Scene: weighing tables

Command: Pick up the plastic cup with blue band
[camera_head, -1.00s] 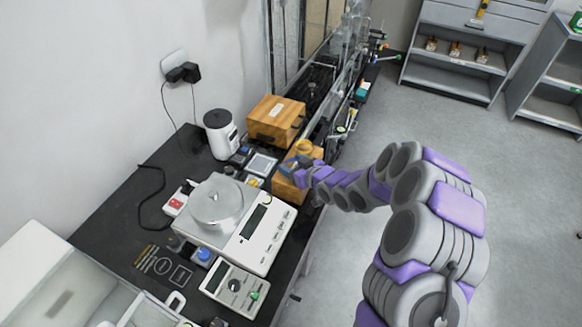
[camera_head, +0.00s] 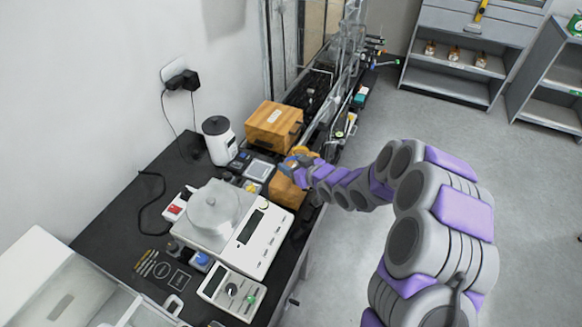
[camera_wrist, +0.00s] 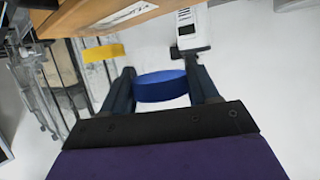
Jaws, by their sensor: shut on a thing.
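A blue band (camera_wrist: 165,87), which I take to be on the plastic cup, sits between the two fingers of my gripper (camera_wrist: 162,88) in the wrist view. The fingers are closed against its sides. The clear walls of the cup can hardly be made out. In the head view my gripper (camera_head: 291,164) is small, above a low wooden box on the dark table, and its fingertips are hard to tell apart. A yellow band (camera_wrist: 103,53) shows beyond the left finger in the wrist view.
A larger wooden box (camera_head: 274,127) and a white grinder-like device (camera_head: 219,140) stand behind. The low wooden box (camera_head: 286,190) is just below my gripper. A balance (camera_head: 250,245) with a round metal cover is nearer. Open floor (camera_head: 340,255) lies right of the table.

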